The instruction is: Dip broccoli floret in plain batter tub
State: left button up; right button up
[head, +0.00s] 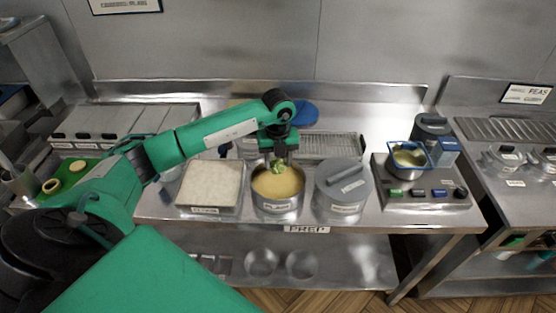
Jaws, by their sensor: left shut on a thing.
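My left gripper (279,160) points straight down over the plain batter tub (278,206), a round steel tub with yellow batter and a label on its front. It is shut on the broccoli floret (278,168), a small green piece at the fingertips. The floret shows against the far part of the batter; I cannot tell whether it touches the surface. My right gripper is not in the head view.
A tray of white crumbs (211,184) stands just left of the tub. A grey lidded tub (341,188) stands close on the right. A wire rack (331,146) lies behind. A small pot (408,157) sits on a unit with coloured switches at right.

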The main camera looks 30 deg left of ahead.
aim_at(278, 163)
pick_arm(q)
jog(key=shift+r+p, duration=0.75)
jog(key=shift+r, duration=0.8)
